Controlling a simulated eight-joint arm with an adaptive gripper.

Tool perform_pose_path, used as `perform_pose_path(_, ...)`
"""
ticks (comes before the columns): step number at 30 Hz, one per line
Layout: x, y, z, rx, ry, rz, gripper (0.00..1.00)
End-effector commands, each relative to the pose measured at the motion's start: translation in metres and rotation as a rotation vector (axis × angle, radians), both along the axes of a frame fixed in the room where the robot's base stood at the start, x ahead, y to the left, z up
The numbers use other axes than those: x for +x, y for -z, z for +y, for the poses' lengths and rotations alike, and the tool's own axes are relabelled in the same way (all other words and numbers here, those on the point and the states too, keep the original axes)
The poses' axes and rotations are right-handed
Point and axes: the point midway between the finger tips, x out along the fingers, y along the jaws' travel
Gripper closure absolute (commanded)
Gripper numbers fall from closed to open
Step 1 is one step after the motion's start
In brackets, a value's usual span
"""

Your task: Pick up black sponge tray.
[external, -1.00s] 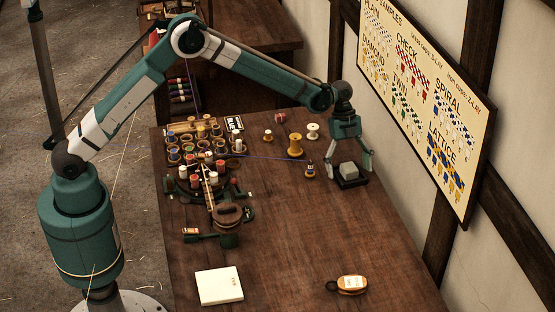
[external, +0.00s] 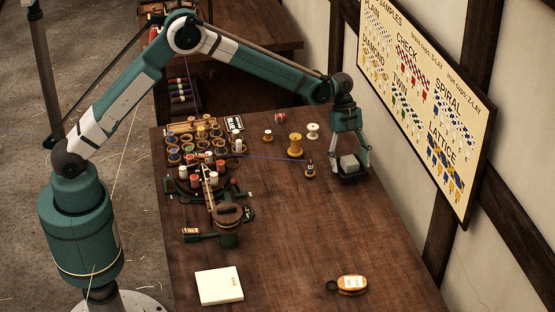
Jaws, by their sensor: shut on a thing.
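The black sponge tray (external: 350,178) is at the far right of the table, close to the wall. A grey block-shaped sponge (external: 349,162) sits in it. My gripper (external: 351,168) points down over the tray, with its fingers on either side. It is shut on the tray, which appears slightly above the table; the exact gap is hard to see. Parts of the tray's sides are hidden by the fingers.
A spool rack (external: 195,140) fills the table's left side. A white book (external: 219,286) and an orange item (external: 352,284) lie in front. The centre-right table is clear.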

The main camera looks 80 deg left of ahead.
Motion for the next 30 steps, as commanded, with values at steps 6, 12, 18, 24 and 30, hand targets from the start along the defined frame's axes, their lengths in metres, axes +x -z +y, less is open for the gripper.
perform_pose_path(6, 0.000, -0.036, 0.000, 0.000, 0.000, 0.000, 0.51)
perform_pose_path(12, 0.000, -0.058, 0.000, 0.000, 0.000, 0.000, 0.51)
perform_pose_path(18, 0.000, -0.067, 0.000, 0.000, 0.000, 0.000, 0.51)
perform_pose_path(24, 0.000, -0.067, 0.000, 0.000, 0.000, 0.000, 0.51)
perform_pose_path(30, 0.000, -0.067, 0.000, 0.000, 0.000, 0.000, 0.51)
